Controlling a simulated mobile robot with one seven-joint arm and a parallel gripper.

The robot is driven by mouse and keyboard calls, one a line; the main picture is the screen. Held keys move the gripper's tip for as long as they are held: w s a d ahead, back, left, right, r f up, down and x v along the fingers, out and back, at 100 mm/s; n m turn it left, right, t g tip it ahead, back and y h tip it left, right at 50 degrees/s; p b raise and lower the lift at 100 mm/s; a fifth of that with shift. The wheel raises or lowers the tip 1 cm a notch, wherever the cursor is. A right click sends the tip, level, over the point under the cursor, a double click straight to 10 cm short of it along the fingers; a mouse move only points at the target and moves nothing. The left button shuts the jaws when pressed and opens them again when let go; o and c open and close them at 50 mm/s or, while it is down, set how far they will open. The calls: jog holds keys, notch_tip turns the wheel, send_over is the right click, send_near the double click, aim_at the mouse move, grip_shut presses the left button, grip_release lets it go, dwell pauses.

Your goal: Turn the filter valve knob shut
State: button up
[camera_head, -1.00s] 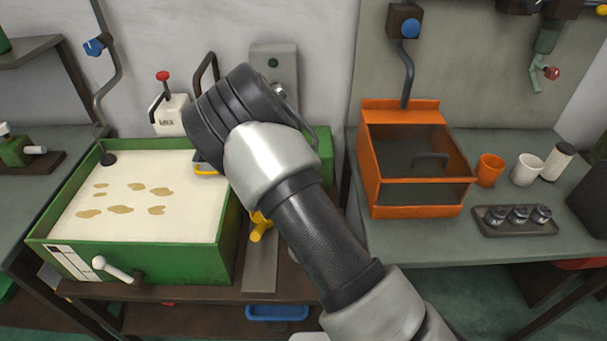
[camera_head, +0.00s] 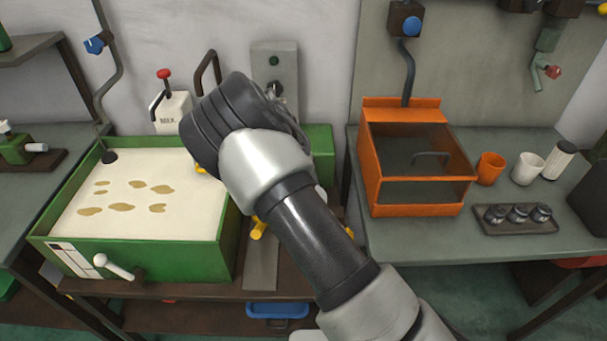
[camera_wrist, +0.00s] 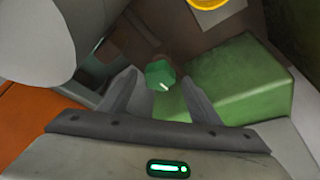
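A green knob (camera_wrist: 161,75) with a pale mark on its face shows in the wrist view, and I take it for the filter valve knob. It lies ahead of and between the fingertips of my gripper (camera_wrist: 158,84). The fingers are spread apart, with dark space on both sides of the knob. I cannot tell how deep the knob sits between them. In the head view my arm hides both the knob and my fingers.
A green vat (camera_head: 150,262) of milky liquid stands left of my arm. A green block (camera_wrist: 240,80) lies close to the right finger in the wrist view. An orange box (camera_head: 415,210), cups and a jar tray (camera_head: 515,229) stand on the right bench.

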jog(key=v, duration=1.7)
jog(key=shift+s+r+p, duration=0.2)
jog(key=shift+p, duration=0.25)
jog(key=s+d+r+n+y+p, duration=0.45)
jog(key=s+d+r, duration=0.9)
jog(key=r, duration=0.35)
jog(key=s+d+r+n+t+p, duration=0.1)
jog(key=s+d+r+n, duration=0.1)
jog(key=s, duration=0.7)
jog(key=s+d+r+n+t+h+p, duration=0.1)
jog(key=s+r, duration=0.3)
jog(key=s, duration=0.5)
jog(key=shift+d+n+t+p, duration=0.3)
jog(key=shift+d+n+p, duration=0.4)
jog(key=shift+d+n, duration=0.2)
